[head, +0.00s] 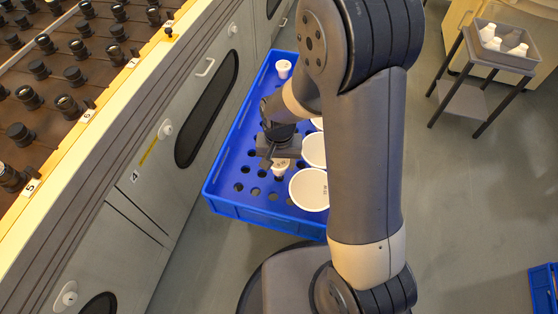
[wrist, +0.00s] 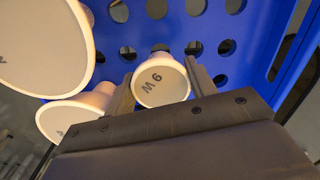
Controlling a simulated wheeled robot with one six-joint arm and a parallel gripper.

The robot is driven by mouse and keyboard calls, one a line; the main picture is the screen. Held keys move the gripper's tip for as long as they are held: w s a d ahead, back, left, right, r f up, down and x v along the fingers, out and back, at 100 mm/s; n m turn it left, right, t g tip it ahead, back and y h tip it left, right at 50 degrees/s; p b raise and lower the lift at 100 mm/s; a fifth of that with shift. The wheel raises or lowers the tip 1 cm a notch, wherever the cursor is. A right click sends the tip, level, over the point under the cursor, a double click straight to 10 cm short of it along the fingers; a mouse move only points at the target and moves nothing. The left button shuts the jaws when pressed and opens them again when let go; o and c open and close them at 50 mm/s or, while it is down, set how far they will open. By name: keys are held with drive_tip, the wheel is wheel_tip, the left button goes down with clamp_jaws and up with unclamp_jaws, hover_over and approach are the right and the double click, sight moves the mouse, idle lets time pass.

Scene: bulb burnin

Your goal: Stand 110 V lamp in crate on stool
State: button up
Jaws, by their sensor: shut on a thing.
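My gripper (head: 279,160) is shut on a small white lamp (head: 280,169) over the blue crate. In the wrist view this lamp (wrist: 161,80) sits between the two fingers, its round face marked "6 W". I cannot tell whether its base is still in a hole. No 110 V marking is readable on any lamp. A small grey crate (head: 501,61) sits on a dark-legged stool (head: 463,100) at the upper right. Several white lamps (head: 517,50) lie or stand in it.
The blue crate (head: 236,212) has a floor of round holes. Larger white lamps (head: 309,189) stand along its right side, close to my gripper, and another small lamp (head: 283,68) is at its far end. A grey cabinet (head: 150,170) borders it on the left. Grey floor is open toward the stool.

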drive_tip(key=shift+f, duration=0.2)
drive_tip(key=shift+f+b, duration=1.45)
drive_tip(key=shift+f, duration=0.3)
drive_tip(key=o, duration=1.1)
drive_tip(key=shift+r, duration=0.1)
drive_tip(key=shift+c, duration=0.2)
drive_tip(key=shift+r, duration=0.1)
wheel_tip(320, 180, up, 11)
drive_tip(key=p, duration=0.3)
drive_tip(key=shift+f, duration=0.2)
